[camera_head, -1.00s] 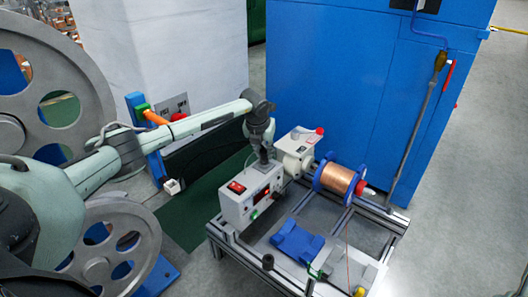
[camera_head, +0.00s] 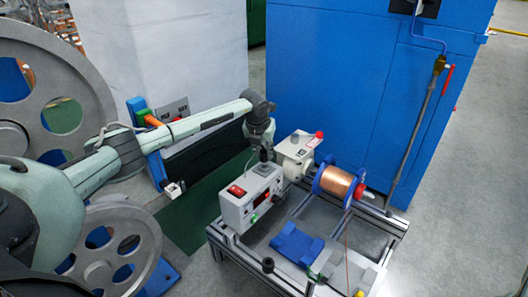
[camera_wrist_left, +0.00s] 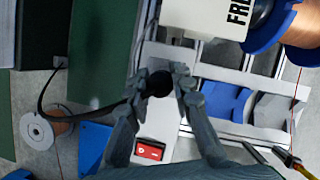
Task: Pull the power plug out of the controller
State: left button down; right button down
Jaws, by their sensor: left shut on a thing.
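The controller (camera_head: 233,212) is a light grey box with a red switch (camera_head: 237,190) on top, standing on the metal frame. My left gripper (camera_head: 263,158) points down at the far end of its top. In the left wrist view, the gripper (camera_wrist_left: 161,80) has its fingers closed on both sides of the round black power plug (camera_wrist_left: 159,84). A black cable (camera_wrist_left: 85,116) runs from the plug to the left. The fingers hide the plug's lower end, so I cannot tell whether it is still seated. My right gripper is not in view.
A motor box (camera_head: 296,150) and a copper wire spool (camera_head: 338,184) with blue flanges stand beside the controller. A blue bracket (camera_head: 297,243) lies on the frame's front part. A blue cabinet (camera_head: 335,90) stands behind; large grey wheels (camera_head: 100,262) stand at the left.

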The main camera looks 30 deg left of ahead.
pick_arm(q)
jog(key=shift+r, duration=0.1)
jog(key=shift+r+p, duration=1.55)
jog(key=shift+r, duration=0.4)
jog(key=shift+f, duration=0.1)
